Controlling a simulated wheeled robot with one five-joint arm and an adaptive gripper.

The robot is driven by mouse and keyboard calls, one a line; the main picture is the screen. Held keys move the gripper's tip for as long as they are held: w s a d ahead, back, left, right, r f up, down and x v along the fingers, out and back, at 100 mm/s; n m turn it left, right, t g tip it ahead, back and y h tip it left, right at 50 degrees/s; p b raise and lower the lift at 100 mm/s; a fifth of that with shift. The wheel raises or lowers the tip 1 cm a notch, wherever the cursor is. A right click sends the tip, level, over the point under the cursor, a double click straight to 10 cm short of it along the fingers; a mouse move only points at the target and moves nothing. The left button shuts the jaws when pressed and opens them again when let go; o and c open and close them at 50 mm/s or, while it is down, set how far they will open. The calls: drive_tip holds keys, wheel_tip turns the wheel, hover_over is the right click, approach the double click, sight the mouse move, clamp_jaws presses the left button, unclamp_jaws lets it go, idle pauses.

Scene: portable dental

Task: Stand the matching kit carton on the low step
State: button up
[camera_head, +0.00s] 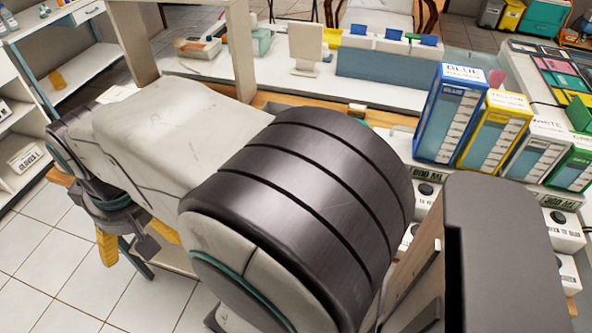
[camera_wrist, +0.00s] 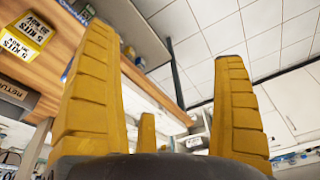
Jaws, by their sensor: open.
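My gripper (camera_head: 136,243) hangs at the left in the head view, beside a wooden-edged counter and above the tiled floor. In the wrist view my gripper (camera_wrist: 165,95) has its yellow fingers wide apart, with nothing held between them. A yellow carton (camera_wrist: 33,29) with dark lettering that seems to read "5 KITS" sits at the upper left of the wrist view, left of the fingers and apart from them. A second similar label shows just beside it. I cannot make out the low step in either view.
A box marked "RETURN" (camera_wrist: 14,92) is at the left edge of the wrist view. Blue (camera_head: 452,112), yellow (camera_head: 494,128), white and green dispensers stand at the right in the head view. White shelves (camera_head: 75,65) are at far left. Tiled floor at lower left is clear.

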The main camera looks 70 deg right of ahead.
drive_tip(key=d+f+m+g, duration=0.2)
drive_tip(key=d+m, duration=0.5)
drive_tip(key=d, duration=1.3)
drive_tip(key=s+d+f+m, duration=0.2)
drive_tip(key=s+d, duration=0.3)
drive_tip(key=s+d+f+m+b, duration=0.1)
drive_tip(key=s+d+f+m, duration=0.1)
drive_tip(key=s+d, duration=0.4)
drive_tip(key=s+d+f+m, duration=0.2)
drive_tip(key=s+d+m, duration=0.1)
drive_tip(key=s+d, duration=0.2)
drive_tip(key=shift+s+d+f+y+b, duration=0.15)
drive_tip(key=shift+s+d+y+b, duration=0.2)
drive_tip(key=shift+d, duration=0.2)
drive_tip(key=shift+s+d+f, duration=0.1)
drive_tip(key=shift+s+f, duration=0.05)
drive_tip(key=shift+f, duration=0.45)
drive_tip(key=shift+a+f+b, duration=0.15)
drive_tip(key=shift+f+b, duration=0.05)
drive_tip(key=shift+f, duration=1.35)
drive_tip(key=shift+a+f+b, duration=0.1)
drive_tip(key=shift+f+b, duration=0.05)
drive_tip(key=shift+f, duration=1.35)
drive_tip(key=shift+c, duration=0.2)
drive_tip(key=c, duration=1.4)
